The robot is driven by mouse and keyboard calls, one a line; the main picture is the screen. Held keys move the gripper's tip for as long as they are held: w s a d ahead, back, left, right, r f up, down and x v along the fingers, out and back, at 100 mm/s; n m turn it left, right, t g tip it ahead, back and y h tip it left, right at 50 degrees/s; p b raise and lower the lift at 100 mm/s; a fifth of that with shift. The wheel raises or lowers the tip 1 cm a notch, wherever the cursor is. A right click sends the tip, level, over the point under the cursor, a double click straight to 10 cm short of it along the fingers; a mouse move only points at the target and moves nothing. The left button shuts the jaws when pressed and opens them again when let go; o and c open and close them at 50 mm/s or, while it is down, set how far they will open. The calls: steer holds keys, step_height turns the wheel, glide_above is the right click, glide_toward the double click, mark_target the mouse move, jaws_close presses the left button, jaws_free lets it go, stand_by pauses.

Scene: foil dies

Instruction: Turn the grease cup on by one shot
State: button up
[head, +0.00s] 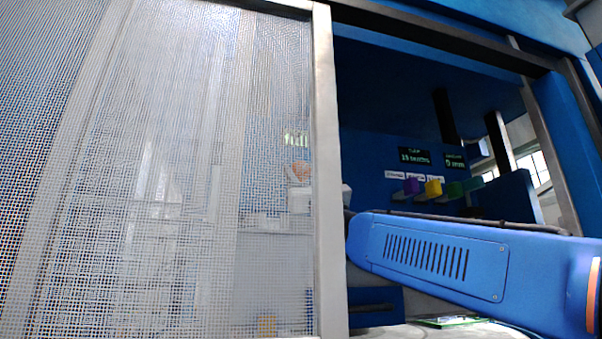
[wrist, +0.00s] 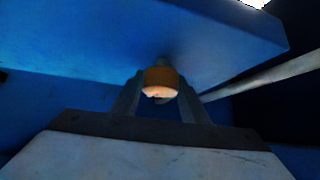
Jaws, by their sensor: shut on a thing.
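The grease cup (wrist: 161,79), a small orange-brown cap with a pale lower face, hangs under a blue surface in the wrist view. My gripper (wrist: 160,92) is shut on it, with one grey finger on each side. A short stem shows above the cup, against the blue underside. In the head view, the mesh blurs the area around the cup and my gripper.
A mesh guard (head: 150,180) with a pale upright frame edge (head: 328,180) covers the left of the head view. My blue arm reaches through the opening to its right. Two dark displays (head: 414,157) and coloured blocks, purple, yellow (head: 433,188) and green, are at the back. A pale bar (wrist: 265,75) runs right of the cup.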

steer(key=shift+m+t+h, duration=0.4)
steer(key=shift+m+h, duration=0.4)
steer(key=o, duration=1)
steer(key=v, duration=1.7)
steer(key=shift+s+f, duration=0.1)
steer(key=shift+f, duration=0.1)
